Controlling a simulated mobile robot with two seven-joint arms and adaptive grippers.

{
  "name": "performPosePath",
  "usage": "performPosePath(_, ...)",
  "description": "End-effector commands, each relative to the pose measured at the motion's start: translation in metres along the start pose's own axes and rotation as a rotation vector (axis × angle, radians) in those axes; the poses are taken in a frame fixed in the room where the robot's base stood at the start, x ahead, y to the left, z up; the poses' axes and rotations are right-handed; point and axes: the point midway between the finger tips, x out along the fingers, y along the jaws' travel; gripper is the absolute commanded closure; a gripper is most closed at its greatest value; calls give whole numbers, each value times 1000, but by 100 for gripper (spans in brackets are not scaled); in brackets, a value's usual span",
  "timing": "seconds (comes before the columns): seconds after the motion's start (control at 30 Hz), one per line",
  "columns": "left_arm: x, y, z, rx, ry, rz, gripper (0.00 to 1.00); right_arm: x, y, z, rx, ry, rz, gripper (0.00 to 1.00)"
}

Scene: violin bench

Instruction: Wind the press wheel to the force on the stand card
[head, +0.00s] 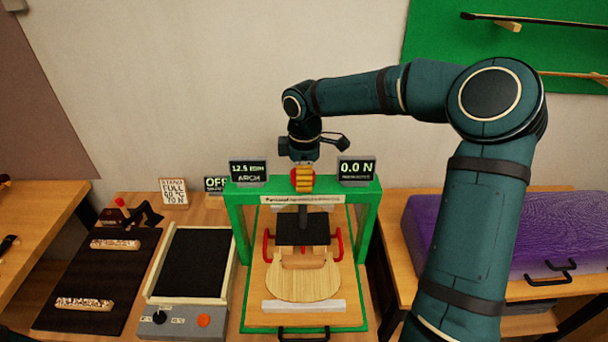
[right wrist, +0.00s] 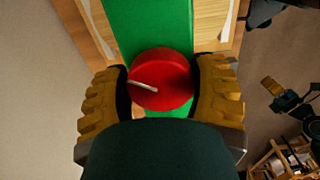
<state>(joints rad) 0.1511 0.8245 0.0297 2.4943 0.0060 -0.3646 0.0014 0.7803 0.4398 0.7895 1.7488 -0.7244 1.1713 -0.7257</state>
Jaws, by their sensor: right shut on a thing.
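The green press (head: 242,225) stands mid-bench, with a dark plate (head: 303,229) under its crossbar and a pale wooden piece (head: 303,286) below. The red press wheel (right wrist: 170,88) sits on top of the crossbar; a pale mark on its face points left and slightly up in the right wrist view. My right gripper (head: 303,179) comes from above and is shut on the wheel, a yellow finger on each side (right wrist: 162,95). The force display (head: 357,170) reads 0.0 N. The stand card (head: 173,192) shows "FULL" and "60 °C"; its last line is hard to read. My left gripper is not in view.
A display (head: 248,172) reading 12.5 and "ARCH" flanks the wheel. A sign (head: 215,184) reads "OFF". A black-topped box (head: 192,262) with a knob and orange button stands left, beside a dark board (head: 95,285). A purple case (head: 560,225) lies right.

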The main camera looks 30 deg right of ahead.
Motion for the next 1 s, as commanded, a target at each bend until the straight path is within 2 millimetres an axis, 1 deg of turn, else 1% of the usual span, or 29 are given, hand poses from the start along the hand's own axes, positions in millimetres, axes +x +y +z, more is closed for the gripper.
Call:
performPosePath(0.17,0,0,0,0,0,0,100,-2,0,-1,22,0,5,74)
performPosePath(0.27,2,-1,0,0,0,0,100,-3,1,-1,86,0,7,74)
performPosePath(0.5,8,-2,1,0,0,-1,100,-3,0,-2,303,3,8,74)
performPosePath(0.6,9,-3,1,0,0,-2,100,-3,0,-2,361,4,8,74)
performPosePath(0.97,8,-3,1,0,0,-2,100,-4,1,-1,386,6,9,74)
performPosePath(1.0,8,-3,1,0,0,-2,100,-4,1,-1,386,6,9,26)
